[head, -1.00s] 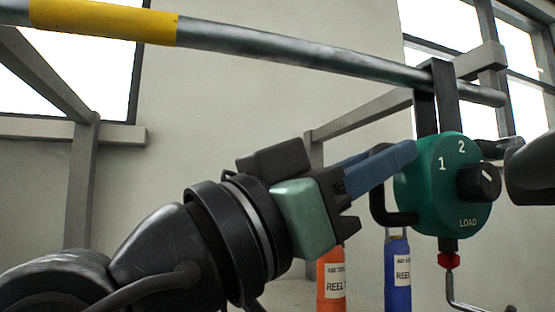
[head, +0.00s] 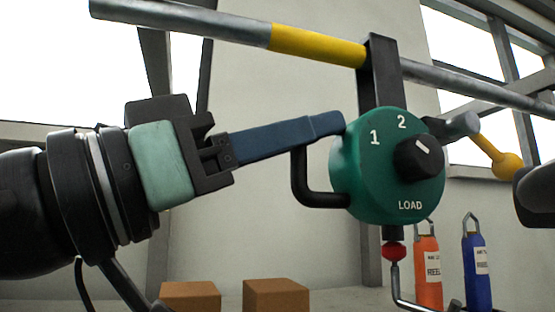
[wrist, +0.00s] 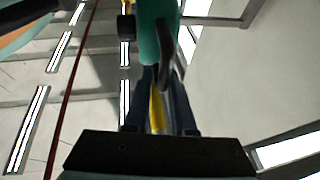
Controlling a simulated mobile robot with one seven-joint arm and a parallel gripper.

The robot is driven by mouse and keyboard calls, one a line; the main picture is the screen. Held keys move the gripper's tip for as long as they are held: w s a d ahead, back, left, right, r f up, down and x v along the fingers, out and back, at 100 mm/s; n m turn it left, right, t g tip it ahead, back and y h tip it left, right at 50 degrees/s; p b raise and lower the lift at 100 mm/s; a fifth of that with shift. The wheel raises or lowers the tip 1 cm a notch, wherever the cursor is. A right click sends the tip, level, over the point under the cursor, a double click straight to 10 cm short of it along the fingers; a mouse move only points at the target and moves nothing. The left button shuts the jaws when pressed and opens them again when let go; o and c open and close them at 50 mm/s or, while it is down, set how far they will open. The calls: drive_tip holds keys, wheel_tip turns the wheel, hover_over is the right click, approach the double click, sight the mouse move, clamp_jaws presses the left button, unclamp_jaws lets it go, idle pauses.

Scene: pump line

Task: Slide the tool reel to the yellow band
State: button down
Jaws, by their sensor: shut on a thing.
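The tool reel (head: 372,180) is a green drum marked 1, 2 and LOAD with a black knob. It hangs by a black hanger (head: 380,80) from a grey rail. The yellow band (head: 318,45) is on the rail; its right end meets the hanger's left edge, and most of the band lies left of the hanger. My gripper (head: 328,124), with blue fingers, reaches in from the left and is shut on the reel's black handle (head: 302,180); the fingertips partly hide the grip. The wrist view shows the reel edge-on (wrist: 157,35) beyond the fingers.
A red collar (head: 394,251) and bent grey rod hang under the reel. An orange cylinder (head: 427,270) and a blue cylinder (head: 477,265) stand lower right. Two brown boxes (head: 276,295) are at the bottom. The rail (head: 180,15) is clear left of the band.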

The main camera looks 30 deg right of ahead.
drive_tip(key=w+a, duration=0.2)
drive_tip(key=a, duration=0.4)
drive_tip(key=shift+a, duration=0.3)
drive_tip(key=shift+r, duration=0.1)
drive_tip(key=c, duration=0.9)
unclamp_jaws()
drive_tip(key=shift+o, duration=0.2)
drive_tip(key=shift+w+d, duration=0.1)
drive_tip(key=b+v, duration=0.6)
drive_tip(key=v, duration=0.7)
